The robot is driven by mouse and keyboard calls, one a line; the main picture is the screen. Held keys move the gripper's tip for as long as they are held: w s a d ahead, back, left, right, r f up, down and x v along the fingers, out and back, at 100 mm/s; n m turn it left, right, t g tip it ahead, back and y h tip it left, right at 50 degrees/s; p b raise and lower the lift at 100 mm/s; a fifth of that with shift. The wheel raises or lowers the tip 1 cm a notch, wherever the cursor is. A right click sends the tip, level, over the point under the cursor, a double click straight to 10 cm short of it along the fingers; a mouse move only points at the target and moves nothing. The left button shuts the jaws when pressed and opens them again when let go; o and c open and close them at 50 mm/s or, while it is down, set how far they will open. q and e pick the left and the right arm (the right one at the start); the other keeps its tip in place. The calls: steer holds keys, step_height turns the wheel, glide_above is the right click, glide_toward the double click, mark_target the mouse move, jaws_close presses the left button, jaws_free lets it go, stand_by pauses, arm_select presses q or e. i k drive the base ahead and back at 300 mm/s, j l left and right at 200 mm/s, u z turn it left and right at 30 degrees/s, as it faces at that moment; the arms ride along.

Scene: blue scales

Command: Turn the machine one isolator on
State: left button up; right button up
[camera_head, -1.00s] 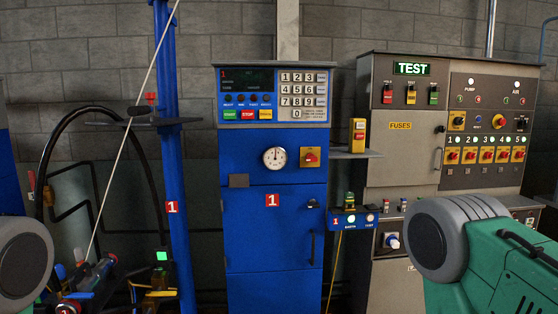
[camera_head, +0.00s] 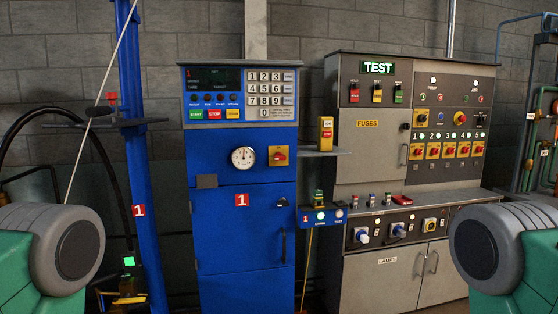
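On the grey panel at the right, a row of red-and-yellow rotary isolator switches stands under the numbers 1 to 5. The machine one isolator (camera_head: 418,152) is the leftmost, under the number 1. Its knob is too small for me to tell which way it is turned. The blue machine (camera_head: 241,235) with a red "1" label stands in the middle. It carries another red-and-yellow rotary switch (camera_head: 278,156) right of its dial. Only rounded grey and green parts of my arms show at the lower left and right. Neither gripper is in view.
The grey cabinet (camera_head: 387,282) has a lit TEST display (camera_head: 378,68). A shelf with a yellow control box (camera_head: 325,134) sticks out between it and the blue machine. A blue post (camera_head: 135,180) and black hose stand at the left, pipes at the far right.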

mark_target(278, 156)
steer(key=i+l, duration=0.15)
steer(key=l, duration=0.25)
steer(key=i+l, duration=0.1)
steer(key=l, duration=0.3)
steer(key=i+l, duration=0.15)
steer(key=l, duration=0.2)
steer(key=i+l, duration=0.1)
steer(key=l, duration=0.3)
steer(key=i+l, duration=0.15)
steer(key=l, duration=0.25)
steer(key=k+z, duration=0.05)
